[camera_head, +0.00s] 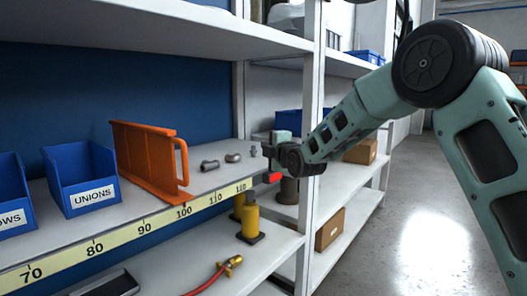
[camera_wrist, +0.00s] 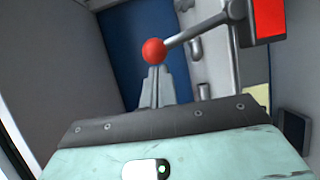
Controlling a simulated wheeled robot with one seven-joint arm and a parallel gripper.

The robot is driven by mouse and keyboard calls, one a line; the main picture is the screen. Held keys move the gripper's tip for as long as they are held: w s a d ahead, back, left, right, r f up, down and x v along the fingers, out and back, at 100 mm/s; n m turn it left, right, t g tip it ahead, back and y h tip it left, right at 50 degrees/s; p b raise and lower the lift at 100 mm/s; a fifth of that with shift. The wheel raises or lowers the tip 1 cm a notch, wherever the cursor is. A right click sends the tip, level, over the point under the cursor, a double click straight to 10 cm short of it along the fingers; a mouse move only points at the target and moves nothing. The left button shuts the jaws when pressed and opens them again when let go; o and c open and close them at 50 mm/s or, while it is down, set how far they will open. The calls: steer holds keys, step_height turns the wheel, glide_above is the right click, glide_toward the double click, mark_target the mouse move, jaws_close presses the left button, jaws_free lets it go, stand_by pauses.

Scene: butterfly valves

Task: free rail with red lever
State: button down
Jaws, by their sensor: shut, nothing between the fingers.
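The red lever shows in the wrist view as a grey rod (camera_wrist: 195,37) with a red ball knob (camera_wrist: 153,51). The rod runs up right to a red block (camera_wrist: 268,20). My gripper (camera_wrist: 156,72) is shut and empty, with its fingertips close to the ball; I cannot tell whether they touch. In the head view a red part (camera_head: 272,177) shows at the right end of the shelf's front edge, just below my gripper (camera_head: 267,152). The shelf's front edge carries a yellow numbered strip (camera_head: 150,226); I cannot tell whether this is the rail. My wrist partly hides that corner.
An orange frame (camera_head: 146,158) stands on the shelf (camera_head: 120,222) left of my gripper, with grey pipe fittings (camera_head: 210,165) between. Blue bins (camera_head: 82,180) stand further left. A white shelf post (camera_head: 313,100) is close to my arm. The floor at right is clear.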

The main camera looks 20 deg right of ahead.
steer(key=shift+w+d+r+m+g+p, duration=0.3)
steer(key=shift+w+d+m+p, duration=0.2)
steer(key=shift+d+m, duration=0.25)
steer(key=shift+w+d+r+m+g+p, duration=0.2)
steer(key=shift+w+d+m+g+p, duration=0.15)
steer(key=shift+w+d+m, duration=0.4)
steer(key=shift+w+d+r+m+g+p, duration=0.25)
steer(key=shift+w+d+m+g+p, duration=0.15)
steer(key=shift+d+m, duration=0.35)
steer(key=shift+d, duration=0.15)
